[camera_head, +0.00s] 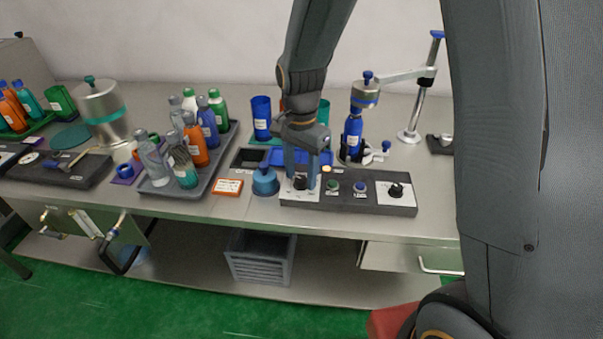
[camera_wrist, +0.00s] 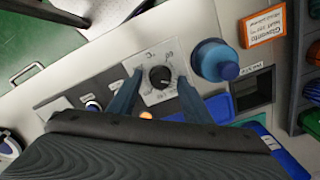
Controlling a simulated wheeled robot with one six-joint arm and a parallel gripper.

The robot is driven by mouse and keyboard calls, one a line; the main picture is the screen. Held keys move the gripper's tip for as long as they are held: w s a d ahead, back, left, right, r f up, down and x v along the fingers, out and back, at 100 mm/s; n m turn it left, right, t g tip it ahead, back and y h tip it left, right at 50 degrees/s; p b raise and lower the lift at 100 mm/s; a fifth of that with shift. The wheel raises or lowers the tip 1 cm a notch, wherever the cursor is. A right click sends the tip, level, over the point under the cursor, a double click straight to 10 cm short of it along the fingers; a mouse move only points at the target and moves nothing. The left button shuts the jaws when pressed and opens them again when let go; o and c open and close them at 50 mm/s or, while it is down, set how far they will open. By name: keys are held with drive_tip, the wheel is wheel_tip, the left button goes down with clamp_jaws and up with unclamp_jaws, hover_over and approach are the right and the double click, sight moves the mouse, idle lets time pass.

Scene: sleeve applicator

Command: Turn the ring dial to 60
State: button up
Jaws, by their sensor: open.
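A black round dial (camera_head: 300,184) sits on a white plate at the left end of the dark control panel (camera_head: 345,201). In the wrist view the dial (camera_wrist: 159,76) has a light pointer mark and printed numbers around it, too small to read surely. My gripper (camera_head: 301,179) points down over this dial. Its fingers are open, one on each side of the dial, and a gap shows between each finger and the dial in the wrist view. A second black dial (camera_head: 397,190) sits on a white plate at the panel's right end. I cannot tell which is named the ring dial.
A blue capped jar (camera_head: 265,181) stands just left of the panel, near an orange-edged label card (camera_head: 227,187). Green and blue buttons lie between the dials. A blue bottle (camera_head: 352,139) stands in the applicator behind. A grey tray (camera_head: 215,165) of bottles is further left.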

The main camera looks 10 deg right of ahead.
drive_tip(key=shift+f, duration=0.3)
drive_tip(key=c, duration=1.1)
